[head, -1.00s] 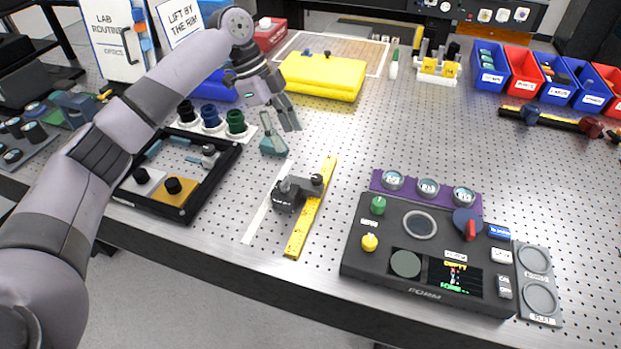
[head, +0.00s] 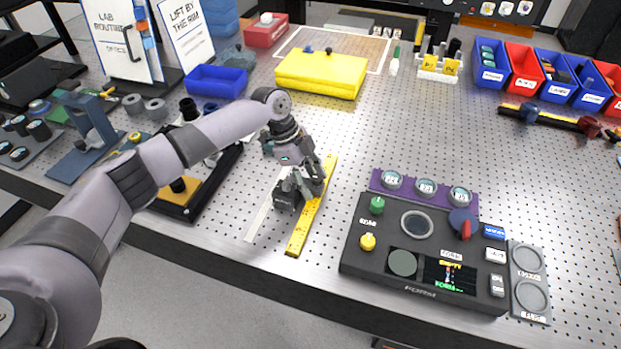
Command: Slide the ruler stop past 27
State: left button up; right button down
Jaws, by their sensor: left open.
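The yellow ruler (head: 302,236) lies on the perforated bench, running away from the front edge, beside a pale strip (head: 259,219). The dark ruler stop (head: 286,197) sits across the ruler near its middle. Its upper part is largely hidden by my left gripper (head: 304,188), which is lowered over it with its fingers open around or beside the stop's knobs; I cannot tell whether they touch. The ruler's numbers are too small to read. My right gripper is not in view.
A black control unit (head: 376,267) with gauges and knobs stands to the right of the ruler. A black tray (head: 196,209) lies to the left, partly behind my left arm. A yellow case (head: 320,74) lies behind. The bench between ruler and control unit is clear.

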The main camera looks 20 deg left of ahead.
pick_arm(q)
grip_shut()
dwell(0.6)
jog(key=shift+w, duration=0.1)
